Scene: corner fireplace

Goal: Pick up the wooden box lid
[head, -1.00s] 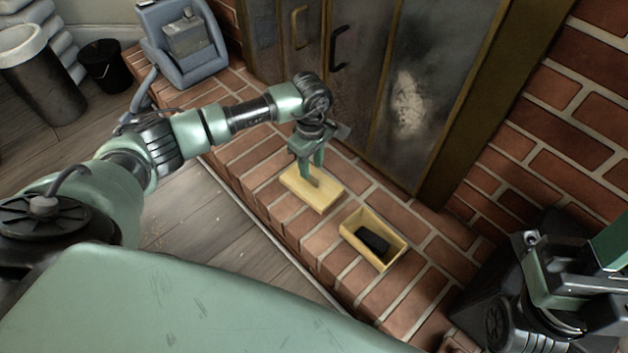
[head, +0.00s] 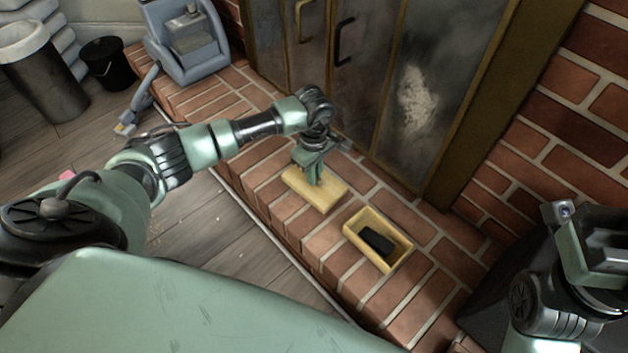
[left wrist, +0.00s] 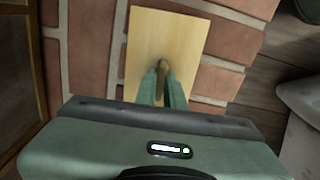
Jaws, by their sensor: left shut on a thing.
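The wooden box lid (head: 325,196) is a flat, pale wooden board on the brick hearth ledge. It also shows in the left wrist view (left wrist: 165,35), with a small upright handle between my fingers. My left gripper (head: 314,181) is over the lid's middle, with its fingers shut on that handle; its fingertips also show in the left wrist view (left wrist: 162,75). I cannot tell whether the lid is clear of the bricks. The open wooden box (head: 353,234) stands to the right of the lid, with a black object (head: 376,242) inside. My right gripper is at the right edge, its fingertips not visible.
Dark fireplace doors (head: 360,90) with handles rise behind the ledge. A blue-grey appliance (head: 187,40) stands at the ledge's far left end. A black bucket (head: 108,65) and a tall bin (head: 45,80) stand on the wooden floor. Bare brick surrounds the box.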

